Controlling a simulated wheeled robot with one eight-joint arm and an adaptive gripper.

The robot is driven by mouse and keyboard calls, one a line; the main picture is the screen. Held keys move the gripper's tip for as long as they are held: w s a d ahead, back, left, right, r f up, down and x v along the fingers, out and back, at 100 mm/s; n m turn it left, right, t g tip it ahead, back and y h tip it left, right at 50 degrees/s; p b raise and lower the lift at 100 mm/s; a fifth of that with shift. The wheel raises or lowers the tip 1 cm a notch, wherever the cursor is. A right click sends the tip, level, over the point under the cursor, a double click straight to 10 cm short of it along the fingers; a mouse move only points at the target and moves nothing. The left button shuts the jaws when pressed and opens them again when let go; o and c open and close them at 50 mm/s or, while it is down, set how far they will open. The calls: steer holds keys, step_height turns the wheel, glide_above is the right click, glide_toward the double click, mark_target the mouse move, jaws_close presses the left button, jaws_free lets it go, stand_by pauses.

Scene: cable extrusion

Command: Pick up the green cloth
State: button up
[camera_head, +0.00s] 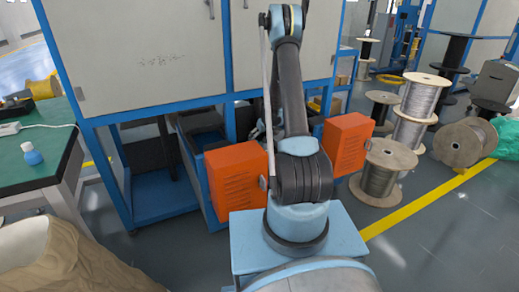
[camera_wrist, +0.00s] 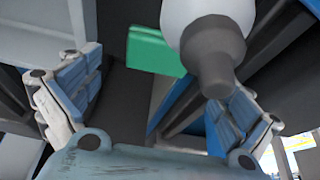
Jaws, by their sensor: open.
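A flat green piece with straight edges (camera_wrist: 155,52), which looks like the folded green cloth, shows in the wrist view at the upper middle. Its right end is partly hidden behind a pale rounded part with a dark grey tip. My gripper (camera_wrist: 155,82) is open in the wrist view, with one blue-padded finger at the left and one at the right. The green piece is beyond the fingers, apart from them, and nothing is between the pads.
The pale part with the dark tip (camera_wrist: 212,50) hangs close in front of my gripper. In the head view, a large blue-framed cabinet (camera_head: 145,62) stands close ahead. A green-topped table (camera_head: 35,150) is at left. Cable spools (camera_head: 383,172) and a green sheet (camera_head: 508,138) are at right.

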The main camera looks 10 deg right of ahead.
steer(key=shift+x, duration=2.4)
steer(key=shift+w+r, duration=0.1)
steer(key=shift+w, duration=0.1)
steer(key=shift+c, duration=0.5)
steer(key=c, duration=1)
